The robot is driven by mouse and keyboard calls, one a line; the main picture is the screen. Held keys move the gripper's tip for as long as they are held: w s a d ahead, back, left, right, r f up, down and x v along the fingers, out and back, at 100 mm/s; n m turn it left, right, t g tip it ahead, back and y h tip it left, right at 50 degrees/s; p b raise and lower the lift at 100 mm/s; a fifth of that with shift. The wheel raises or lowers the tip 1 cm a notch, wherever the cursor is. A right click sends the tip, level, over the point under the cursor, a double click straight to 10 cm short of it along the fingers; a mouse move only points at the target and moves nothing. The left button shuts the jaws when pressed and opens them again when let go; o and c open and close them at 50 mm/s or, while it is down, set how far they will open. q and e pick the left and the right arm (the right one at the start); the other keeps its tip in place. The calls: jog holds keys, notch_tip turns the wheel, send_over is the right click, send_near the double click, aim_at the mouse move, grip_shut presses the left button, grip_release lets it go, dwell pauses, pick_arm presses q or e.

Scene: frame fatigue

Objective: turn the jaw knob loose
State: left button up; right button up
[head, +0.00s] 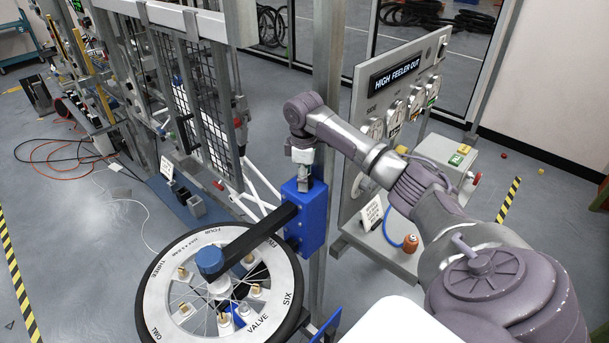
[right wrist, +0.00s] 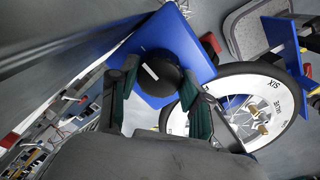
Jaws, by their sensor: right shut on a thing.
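The jaw knob (right wrist: 155,77) is a black round knob with a white mark, on a blue plate (right wrist: 182,48) in the right wrist view. My right gripper (right wrist: 160,98) has one finger on each side of the knob and is shut on it. In the head view my right gripper (head: 303,172) reaches down at the top of the blue block (head: 313,222) on the metal post, and the knob is hidden there. My left gripper is in neither view.
A black arm (head: 262,230) runs from the blue block to the hub of a spoked wheel (head: 168,278) with a lettered white rim. A gauge panel (head: 397,83) stands to the right. A mesh frame (head: 205,100) stands behind on the left.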

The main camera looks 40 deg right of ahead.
dwell(0.3)
jog(key=o, duration=1.2)
jog(key=r, duration=1.2)
jog(key=shift+s+a, duration=0.15)
jog(key=shift+a, duration=0.1)
jog(key=shift+f, duration=0.1)
